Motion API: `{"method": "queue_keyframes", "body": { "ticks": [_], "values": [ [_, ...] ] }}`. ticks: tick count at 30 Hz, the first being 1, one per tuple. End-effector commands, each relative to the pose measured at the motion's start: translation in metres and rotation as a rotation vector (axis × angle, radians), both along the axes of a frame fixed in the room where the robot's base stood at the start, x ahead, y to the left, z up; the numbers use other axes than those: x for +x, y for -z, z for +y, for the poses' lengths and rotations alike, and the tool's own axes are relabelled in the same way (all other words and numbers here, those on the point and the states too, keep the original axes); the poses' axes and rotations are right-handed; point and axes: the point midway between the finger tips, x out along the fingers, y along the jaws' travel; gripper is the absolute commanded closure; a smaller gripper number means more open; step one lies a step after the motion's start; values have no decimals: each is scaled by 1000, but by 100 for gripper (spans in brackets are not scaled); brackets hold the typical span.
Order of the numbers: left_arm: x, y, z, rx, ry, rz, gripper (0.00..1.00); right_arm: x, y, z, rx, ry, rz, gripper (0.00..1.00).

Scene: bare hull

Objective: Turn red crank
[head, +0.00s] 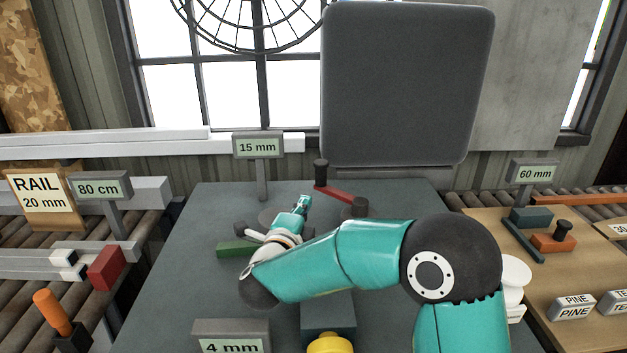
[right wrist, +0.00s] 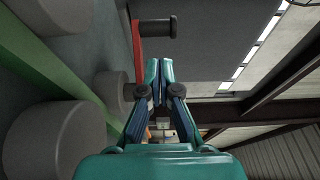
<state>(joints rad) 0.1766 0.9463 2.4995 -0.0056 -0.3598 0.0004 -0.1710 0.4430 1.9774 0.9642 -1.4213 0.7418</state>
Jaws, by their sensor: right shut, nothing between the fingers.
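The red crank (head: 338,194) is a flat red bar at the far middle of the grey table. A black upright knob (head: 321,172) stands on its left end, and a dark round hub (head: 360,206) is at its right end. My right gripper (head: 305,201) is shut and empty, just left of the bar in the head view. The red bar (right wrist: 137,42) and its knob (right wrist: 158,26) also show in the right wrist view, beyond the closed fingertips (right wrist: 158,68) of my gripper. I cannot tell whether they touch. My left gripper is not in view.
A green bar (head: 236,249) lies left of my right wrist. A "15 mm" sign (head: 258,147) stands behind, and a "4 mm" sign (head: 231,346) in front. A blue-grey block (head: 329,312) and a yellow knob (head: 331,344) are near the front. The table's left part is clear.

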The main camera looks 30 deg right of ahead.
Motion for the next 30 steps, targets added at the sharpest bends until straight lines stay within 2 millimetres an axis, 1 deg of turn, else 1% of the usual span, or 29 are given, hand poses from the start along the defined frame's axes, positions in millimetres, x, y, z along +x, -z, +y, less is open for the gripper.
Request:
{"method": "queue_keyframes", "body": {
  "ticks": [1,6,12,15,21,29,30],
  "values": [
    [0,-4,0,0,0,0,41,6,-1,-9,0,5,1,100],
    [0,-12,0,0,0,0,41,30,-1,-35,0,3,1,100],
    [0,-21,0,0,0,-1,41,56,-2,-60,-1,-4,1,100],
    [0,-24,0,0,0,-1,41,65,-1,-69,0,-6,1,100],
    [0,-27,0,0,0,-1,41,74,0,-78,-1,-9,2,100],
    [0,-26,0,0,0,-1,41,75,0,-78,-1,-10,2,100],
    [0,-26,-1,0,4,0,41,73,0,-87,-1,-4,2,100]
  ]
}}
